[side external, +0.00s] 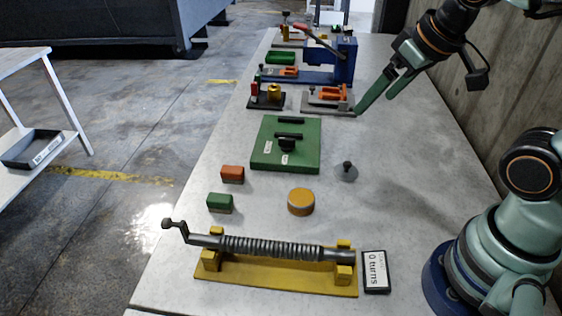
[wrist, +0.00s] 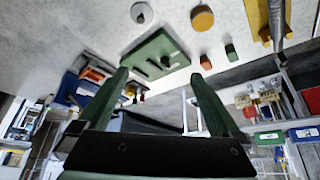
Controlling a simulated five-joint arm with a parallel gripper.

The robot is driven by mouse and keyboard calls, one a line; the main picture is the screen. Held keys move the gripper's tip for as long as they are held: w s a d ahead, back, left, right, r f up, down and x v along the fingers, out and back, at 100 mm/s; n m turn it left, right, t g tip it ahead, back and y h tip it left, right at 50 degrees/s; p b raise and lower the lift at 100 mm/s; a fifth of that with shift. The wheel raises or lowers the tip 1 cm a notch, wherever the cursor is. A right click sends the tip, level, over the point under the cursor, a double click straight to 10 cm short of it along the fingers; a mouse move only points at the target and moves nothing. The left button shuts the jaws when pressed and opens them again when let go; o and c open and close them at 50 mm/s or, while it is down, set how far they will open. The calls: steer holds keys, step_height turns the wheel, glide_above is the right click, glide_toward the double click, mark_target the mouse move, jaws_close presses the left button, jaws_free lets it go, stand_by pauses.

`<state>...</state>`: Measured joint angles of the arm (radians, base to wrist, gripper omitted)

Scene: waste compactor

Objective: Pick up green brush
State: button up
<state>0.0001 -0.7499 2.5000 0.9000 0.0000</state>
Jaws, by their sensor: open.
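The green brush (side external: 220,203) appears to be the small green block with a darker lower part, lying on the grey table in front of an orange block of the same shape. In the wrist view the green brush (wrist: 231,51) shows right of the orange block, beyond the right finger's tip. My gripper (side external: 373,104) is open and empty, above the table's right side near the far fixtures, well apart from the brush. In the wrist view both green fingers of my gripper (wrist: 160,75) are spread with nothing between them. The brush is not hidden in either view.
The orange block (side external: 232,174) sits just behind the brush and a yellow-orange disc (side external: 301,201) to its right. A green board with dark handles (side external: 265,155) lies behind. A yellow crank fixture (side external: 280,275) stands in front. Blue, red and orange fixtures (side external: 340,62) fill the far end.

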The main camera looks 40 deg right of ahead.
stand_by(0.3)
steer(key=c, duration=0.4)
steer(key=n+g, duration=0.6)
steer(key=n, duration=0.3)
glide_above(219, 197)
step_height(219, 197, down, 12)
steer(key=f, duration=0.6)
steer(key=shift+s+f, duration=0.2)
steer(key=shift+s, duration=0.05)
steer(key=shift+w+f, duration=0.2)
steer(key=shift+f, duration=2.7)
